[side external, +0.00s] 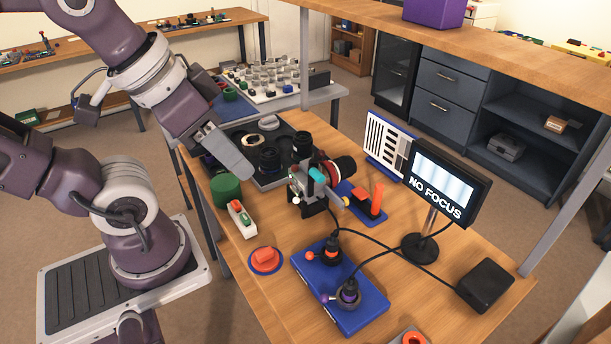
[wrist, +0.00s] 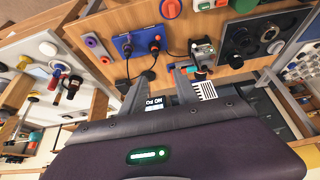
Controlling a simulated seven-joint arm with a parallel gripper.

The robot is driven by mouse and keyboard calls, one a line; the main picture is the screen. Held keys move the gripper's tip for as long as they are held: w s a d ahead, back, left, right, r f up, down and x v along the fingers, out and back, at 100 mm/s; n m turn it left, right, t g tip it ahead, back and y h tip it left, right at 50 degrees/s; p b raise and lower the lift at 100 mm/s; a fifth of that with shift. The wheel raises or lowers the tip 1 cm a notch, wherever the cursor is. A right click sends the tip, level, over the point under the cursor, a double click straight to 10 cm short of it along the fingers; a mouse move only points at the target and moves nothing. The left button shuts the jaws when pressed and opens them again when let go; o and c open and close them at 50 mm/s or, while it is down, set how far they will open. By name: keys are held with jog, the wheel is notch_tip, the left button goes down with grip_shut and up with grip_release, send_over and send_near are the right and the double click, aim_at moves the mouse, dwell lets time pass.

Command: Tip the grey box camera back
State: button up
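The grey box camera (side external: 309,185) stands near the middle of the wooden table, with a teal part on it and a dark red-ringed lens (side external: 338,168) behind it to the right. Its exact tilt is hard to tell. It also shows small in the wrist view (wrist: 202,50). My gripper (side external: 243,168) is in the air to the left of the camera in the side view, apart from it. In the wrist view my gripper (wrist: 149,78) has its two fingers well apart with nothing between them. The monitor (side external: 443,182) reads "NO FOCUS".
A blue plate (side external: 358,313) with two cabled plugs lies in front. A dark tray (side external: 283,178) of lenses is behind. A green cylinder (side external: 226,189), a red button (side external: 265,260), a striped chart (side external: 387,144) and an orange-levered blue stand (side external: 372,208) surround the camera. A black box (side external: 485,285) sits front right.

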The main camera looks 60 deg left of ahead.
dwell(0.4)
jog(key=o, duration=0.4)
jog(key=shift+w, duration=0.15)
jog(key=shift+o, duration=0.2)
jog(key=shift+g, duration=0.7)
jog(key=w, duration=0.1)
jog(key=w+a, duration=0.1)
jog(key=w, duration=0.3)
jog(key=shift+w+a+r, duration=0.1)
jog(key=shift+a+r, duration=0.05)
jog(key=shift+r, duration=0.15)
jog(key=g, duration=0.4)
send_over(318, 172)
jog(key=f, duration=1)
jog(key=shift+s+f, duration=0.2)
notch_tip(318, 172, down, 7)
jog(key=shift+w+a+r, duration=0.1)
jog(key=shift+w+a, duration=0.05)
jog(key=shift+f, duration=0.5)
grip_shut()
